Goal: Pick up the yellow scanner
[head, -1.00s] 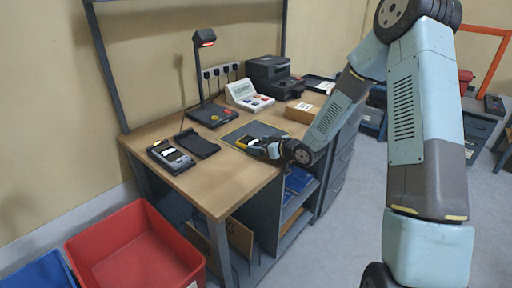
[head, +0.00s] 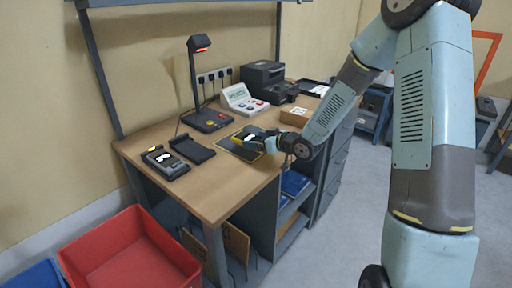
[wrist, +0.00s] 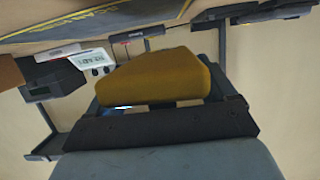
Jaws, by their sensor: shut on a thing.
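The yellow scanner (head: 241,137) is at my gripper's tips, over the dark yellow-edged mat (head: 233,152) on the desk. In the wrist view the scanner (wrist: 155,78) is a large yellow block filling the space between the jaws. My gripper (head: 259,140) is shut on it. In the wrist view the gripper (wrist: 158,100) shows as a dark bar with jaws at both sides of the block. The scanner's far side is hidden. The mat appears apart from it in the wrist view.
On the desk stand a lamp-like stand (head: 205,118), a handheld device (head: 166,161), a dark cradle (head: 193,149), a white button panel (head: 243,99), a black printer (head: 268,82) and a cardboard box (head: 295,116). A red bin (head: 125,260) is on the floor. The desk's front edge is clear.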

